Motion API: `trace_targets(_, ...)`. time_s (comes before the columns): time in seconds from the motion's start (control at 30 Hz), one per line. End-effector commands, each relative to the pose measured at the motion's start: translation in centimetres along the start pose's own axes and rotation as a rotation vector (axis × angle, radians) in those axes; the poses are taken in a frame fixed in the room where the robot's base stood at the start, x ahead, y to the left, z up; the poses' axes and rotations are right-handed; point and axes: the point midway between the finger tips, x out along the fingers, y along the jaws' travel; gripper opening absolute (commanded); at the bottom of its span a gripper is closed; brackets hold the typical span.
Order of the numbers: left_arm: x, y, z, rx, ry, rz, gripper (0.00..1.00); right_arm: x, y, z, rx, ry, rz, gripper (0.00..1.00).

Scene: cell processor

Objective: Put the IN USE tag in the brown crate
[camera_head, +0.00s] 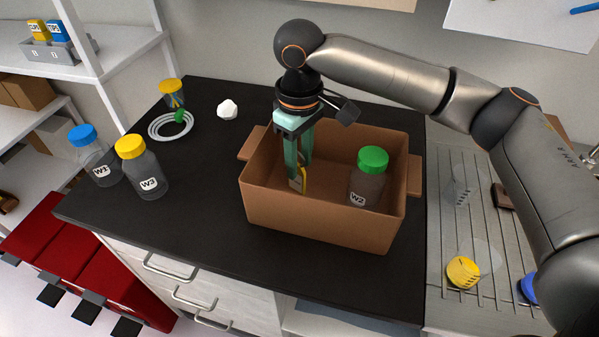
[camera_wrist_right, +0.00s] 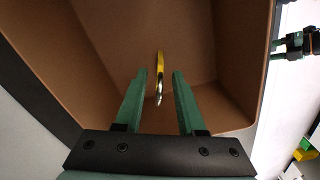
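The brown crate (camera_head: 322,222) stands on the black counter. My right gripper (camera_head: 297,184) reaches down inside it, left of a green-capped bottle. In the right wrist view my right gripper (camera_wrist_right: 160,72) has its fingers apart, with a gap on both sides of the tag. The IN USE tag (camera_wrist_right: 160,63) shows there as a thin yellow strip, edge-on, with a shiny lower end, against the crate's brown inside. In the head view the yellow tag (camera_head: 302,178) is beside the fingertips; its lettering is not readable. What looks like my left gripper (camera_wrist_right: 293,45) shows small outside the crate.
The green-capped bottle (camera_head: 368,180) stands in the crate's right part. Bottles with blue (camera_head: 92,155) and yellow (camera_head: 140,168) caps, white rings (camera_head: 158,128) and a white lump (camera_head: 228,109) are on the counter at left. A ribbed metal drainboard (camera_head: 440,230) lies at right.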

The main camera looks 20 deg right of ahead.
Motion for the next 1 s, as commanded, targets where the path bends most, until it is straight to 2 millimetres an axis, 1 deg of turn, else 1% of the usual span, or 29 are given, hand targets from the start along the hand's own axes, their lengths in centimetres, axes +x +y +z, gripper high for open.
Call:
trace_targets(0.03,-0.1,0.0,-0.2,0.0,0.0,0.0,0.5,-1.3,0.0,-0.1,0.0,0.002,0.0,0.39)
trace_targets(0.1,-0.2,0.0,-0.2,0.0,0.0,0.0,0.5,-2.8,0.0,-0.1,0.001,0.003,0.0,0.39)
trace_targets(0.2,-0.3,0.0,-0.3,0.0,0.001,0.0,0.5,-4.6,0.0,-0.1,0.001,0.002,-0.001,0.39)
trace_targets(0.33,-0.3,0.0,-0.4,0.0,0.001,0.0,0.5,-6.1,0.0,-0.1,0.001,0.001,-0.001,0.39)
trace_targets(0.5,-0.4,0.0,-0.4,0.0,0.001,0.0,0.5,-6.9,0.0,0.0,0.001,-0.001,0.0,0.39)
trace_targets(1.0,-0.4,0.0,-0.5,0.0,0.001,0.0,0.5,-6.8,0.0,0.0,0.001,-0.001,-0.001,0.39)
